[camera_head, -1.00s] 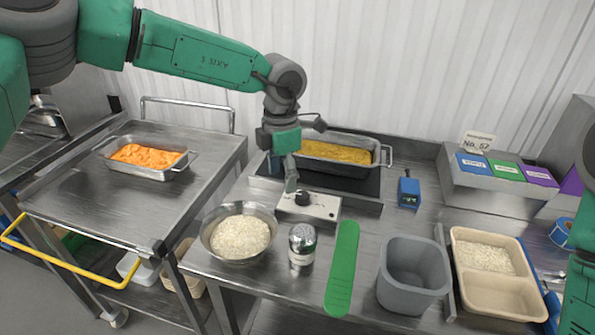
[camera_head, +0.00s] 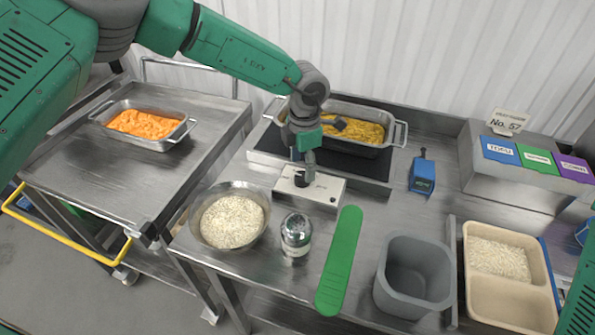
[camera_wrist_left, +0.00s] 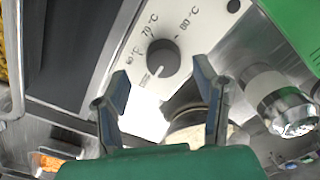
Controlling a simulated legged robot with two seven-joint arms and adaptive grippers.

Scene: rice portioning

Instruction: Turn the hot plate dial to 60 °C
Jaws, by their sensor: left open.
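The hot plate's pale control box (camera_head: 325,188) stands at the front of the hot plate (camera_head: 266,145). Its dark round dial (camera_head: 302,179) is partly hidden by my left gripper (camera_head: 307,172) in the head view. In the left wrist view the dial (camera_wrist_left: 163,57) shows a white mark pointing down and slightly left, away from the printed temperatures. Labels 70 °C and 80 °C are readable, and a blurred one sits left of the dial. My left gripper (camera_wrist_left: 163,84) is open, its fingers spread to either side just below the dial, apart from it. My right gripper is out of view.
A deep pan (camera_head: 397,142) of yellow food sits on the hot plate. Close in front are a rice bowl (camera_head: 197,232), a shaker (camera_head: 297,238) and a green spatula-like strip (camera_head: 341,262). A blue device (camera_head: 422,174) and a grey bin (camera_head: 414,300) stand to the right.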

